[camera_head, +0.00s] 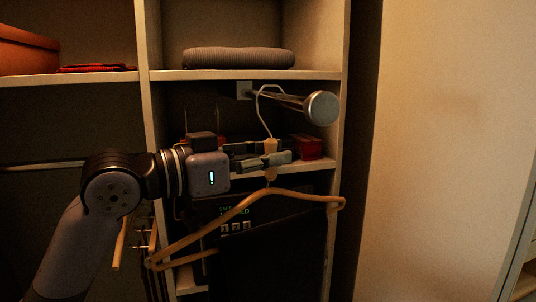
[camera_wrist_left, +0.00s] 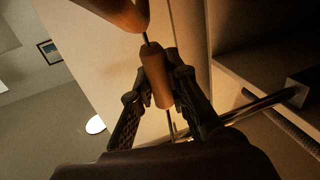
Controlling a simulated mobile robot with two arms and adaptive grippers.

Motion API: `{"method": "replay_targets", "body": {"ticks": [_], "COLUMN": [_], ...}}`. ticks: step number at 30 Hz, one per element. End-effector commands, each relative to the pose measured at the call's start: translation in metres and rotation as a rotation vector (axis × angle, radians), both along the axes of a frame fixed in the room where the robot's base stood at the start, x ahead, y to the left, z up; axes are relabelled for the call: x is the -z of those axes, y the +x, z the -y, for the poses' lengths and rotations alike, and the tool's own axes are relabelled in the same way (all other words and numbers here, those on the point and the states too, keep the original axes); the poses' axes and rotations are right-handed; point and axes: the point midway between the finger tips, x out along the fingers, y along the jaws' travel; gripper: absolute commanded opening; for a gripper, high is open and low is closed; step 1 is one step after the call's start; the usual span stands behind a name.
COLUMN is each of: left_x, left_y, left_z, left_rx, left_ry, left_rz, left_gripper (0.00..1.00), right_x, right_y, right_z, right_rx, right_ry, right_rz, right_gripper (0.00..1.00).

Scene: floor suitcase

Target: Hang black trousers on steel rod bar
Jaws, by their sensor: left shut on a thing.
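The steel rod (camera_head: 300,102) juts out from under a shelf in the head view and ends in a round cap. It also shows in the wrist view (camera_wrist_left: 262,106). A wooden hanger (camera_head: 240,206) hangs tilted, lower at the left, with black trousers (camera_head: 270,262) below it, dark and hard to outline. Its thin metal hook (camera_head: 261,113) reaches up to the rod and curves at rod height; I cannot tell whether it rests on the rod. My left gripper (camera_head: 272,157) is shut on the hanger's wooden neck (camera_wrist_left: 158,84), below the rod. My right gripper is out of view.
A folded grey knit item (camera_head: 238,58) lies on the shelf above the rod. A red box (camera_head: 308,147) stands on the shelf below it. A dark safe with a keypad (camera_head: 235,226) is partly hidden behind the hanger. The cabinet's upright panel (camera_head: 341,120) borders the rod's right side.

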Motion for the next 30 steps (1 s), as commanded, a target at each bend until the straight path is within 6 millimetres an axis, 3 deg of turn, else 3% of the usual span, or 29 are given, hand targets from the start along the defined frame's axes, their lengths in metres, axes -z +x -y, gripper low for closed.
{"method": "replay_targets", "body": {"ticks": [29,30], "left_x": [0.0042,0.0042], "left_y": [-0.0005,-0.0005], "left_z": [-0.0003,-0.0003], "left_rx": [0.000,0.000], "left_ry": [-0.002,-0.002], "left_rz": [0.004,0.004], "left_gripper": [0.00,0.17], "right_x": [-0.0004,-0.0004], "right_y": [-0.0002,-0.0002], "right_z": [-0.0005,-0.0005], "right_rx": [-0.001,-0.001], "right_ry": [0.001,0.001], "right_rz": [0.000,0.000], "right_gripper": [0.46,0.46]}}
